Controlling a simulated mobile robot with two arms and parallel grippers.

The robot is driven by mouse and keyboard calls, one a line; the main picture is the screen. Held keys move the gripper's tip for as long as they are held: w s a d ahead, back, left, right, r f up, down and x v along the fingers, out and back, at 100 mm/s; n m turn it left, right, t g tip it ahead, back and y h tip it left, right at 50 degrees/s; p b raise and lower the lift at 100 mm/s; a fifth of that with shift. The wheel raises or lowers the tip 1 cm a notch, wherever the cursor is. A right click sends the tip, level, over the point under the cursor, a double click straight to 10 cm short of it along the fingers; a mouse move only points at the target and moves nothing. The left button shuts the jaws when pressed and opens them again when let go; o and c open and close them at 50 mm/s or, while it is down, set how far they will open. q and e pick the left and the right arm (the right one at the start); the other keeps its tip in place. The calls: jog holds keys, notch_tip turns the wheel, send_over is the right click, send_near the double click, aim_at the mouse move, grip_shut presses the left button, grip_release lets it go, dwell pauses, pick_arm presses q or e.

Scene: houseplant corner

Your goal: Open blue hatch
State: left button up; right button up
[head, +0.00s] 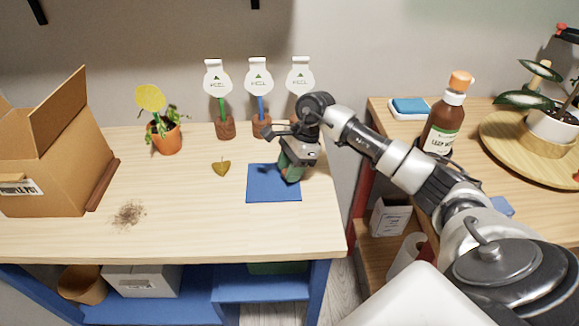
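A flat blue square (262,187) lies on the light wooden table; it is the only blue panel on the tabletop, and I cannot tell whether it is a hatch or a mat. I see no handle on it. My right gripper (292,160) reaches in from the right and points down over the square's upper right part. A small green thing (288,172) shows at its fingertips, partly hidden by the gripper. I cannot tell whether the fingers are closed on it. My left gripper is not in view.
An open cardboard box (55,150) stands at the left. Dirt (129,213) lies near the front. A brown bottle (443,122) stands on the right-hand table.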

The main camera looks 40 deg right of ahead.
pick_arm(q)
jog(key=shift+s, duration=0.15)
pick_arm(e)
grip_shut()
